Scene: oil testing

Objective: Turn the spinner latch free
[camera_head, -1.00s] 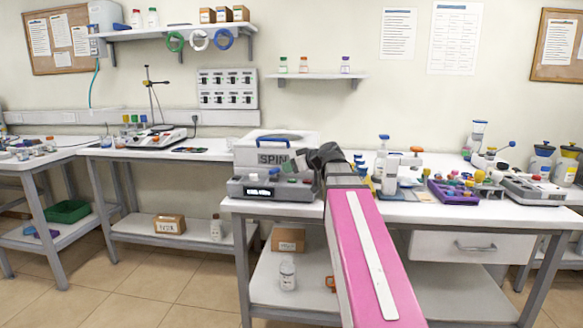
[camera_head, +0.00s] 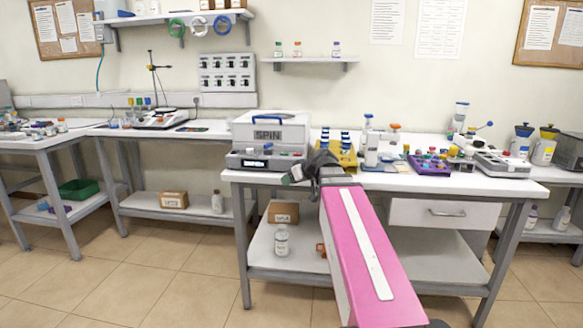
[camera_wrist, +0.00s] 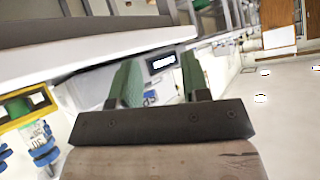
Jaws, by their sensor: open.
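The lid looks shut. My gripper (camera_head: 294,174) is in front of the base's right end, near the bench's front edge. In the wrist view my gripper (camera_wrist: 158,82) has its two green fingers apart with nothing between them. The display (camera_wrist: 163,62) shows beyond the gap. The latch is not clear in the wrist view.
A yellow rack (camera_head: 346,158) with blue-capped vials stands right of the spinner; it also shows in the wrist view (camera_wrist: 12,122). A purple tray (camera_head: 429,166) and other instruments stand farther right. The bench's front edge (camera_head: 400,181) runs close to my arm.

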